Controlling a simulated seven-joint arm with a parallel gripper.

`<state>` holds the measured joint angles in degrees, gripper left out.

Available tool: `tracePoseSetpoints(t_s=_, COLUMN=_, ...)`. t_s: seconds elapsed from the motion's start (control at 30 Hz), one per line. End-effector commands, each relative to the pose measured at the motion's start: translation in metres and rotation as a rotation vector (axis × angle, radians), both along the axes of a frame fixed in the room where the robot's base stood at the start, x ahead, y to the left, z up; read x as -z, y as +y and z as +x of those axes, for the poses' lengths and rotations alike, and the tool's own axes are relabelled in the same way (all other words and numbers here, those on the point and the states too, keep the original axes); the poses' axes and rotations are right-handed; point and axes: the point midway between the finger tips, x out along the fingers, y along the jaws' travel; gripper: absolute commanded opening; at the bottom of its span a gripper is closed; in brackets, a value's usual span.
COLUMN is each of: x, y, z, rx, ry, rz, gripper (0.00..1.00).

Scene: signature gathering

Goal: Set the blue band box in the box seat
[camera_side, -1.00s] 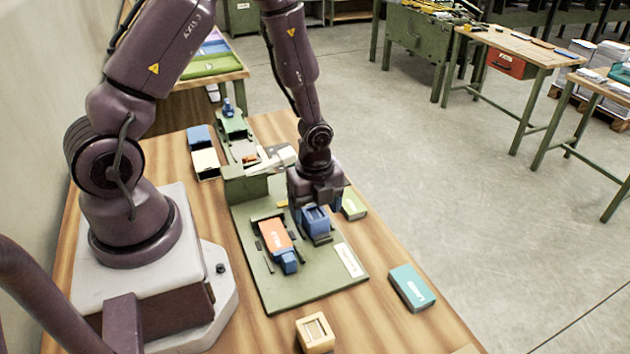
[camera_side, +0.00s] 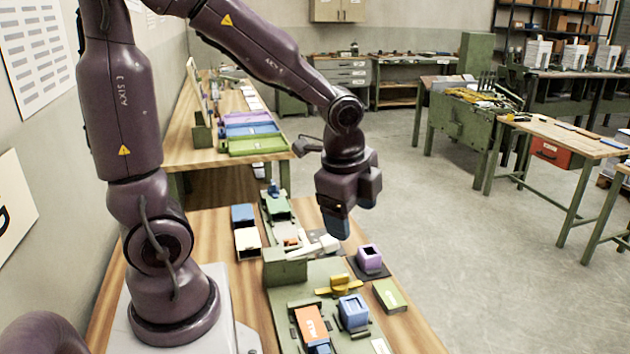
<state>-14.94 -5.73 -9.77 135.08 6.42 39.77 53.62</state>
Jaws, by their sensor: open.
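A blue box-shaped piece (camera_side: 353,313) with a recessed top stands on the green board (camera_side: 325,272). Left of it lies an orange block (camera_side: 310,322) with blue at its near end. I cannot tell for sure which of these is the blue band box, or which part is the box seat. My gripper (camera_side: 351,213) is open, with blue-tipped fingers pointing down. It hangs well above the far part of the board, apart from the pieces. Nothing shows between its fingers. The near part of the board is cut off by the picture's lower edge.
A yellow piece (camera_side: 340,285) lies behind the blue piece. A purple box (camera_side: 370,259) on a dark plate and a green box (camera_side: 389,295) lie to the right. A blue box (camera_side: 242,215) and a cream box (camera_side: 248,243) lie at the back left. An upright green block (camera_side: 285,267) borders the board.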

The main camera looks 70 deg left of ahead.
Motion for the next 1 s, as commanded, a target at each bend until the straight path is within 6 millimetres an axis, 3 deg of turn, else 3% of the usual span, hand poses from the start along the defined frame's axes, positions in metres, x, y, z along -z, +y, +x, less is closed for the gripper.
tracePoseSetpoints(t_s=0.03, x=-0.021, y=-0.006, z=-0.009, rx=-0.112, ry=-0.068, rz=-0.018, gripper=0.73)
tracePoseSetpoints(t_s=0.1, x=-0.043, y=-0.014, z=-0.022, rx=-0.279, ry=-0.143, rz=-0.069, gripper=0.73)
tracePoseSetpoints(t_s=0.3, x=-0.083, y=-0.031, z=-0.06, rx=-0.661, ry=-0.291, rz=-0.268, gripper=0.73)
tracePoseSetpoints(t_s=0.53, x=-0.096, y=-0.038, z=-0.08, rx=-0.845, ry=-0.332, rz=-0.4, gripper=0.73)
tracePoseSetpoints(t_s=1.0, x=-0.096, y=-0.038, z=-0.081, rx=-0.856, ry=-0.335, rz=-0.404, gripper=0.73)
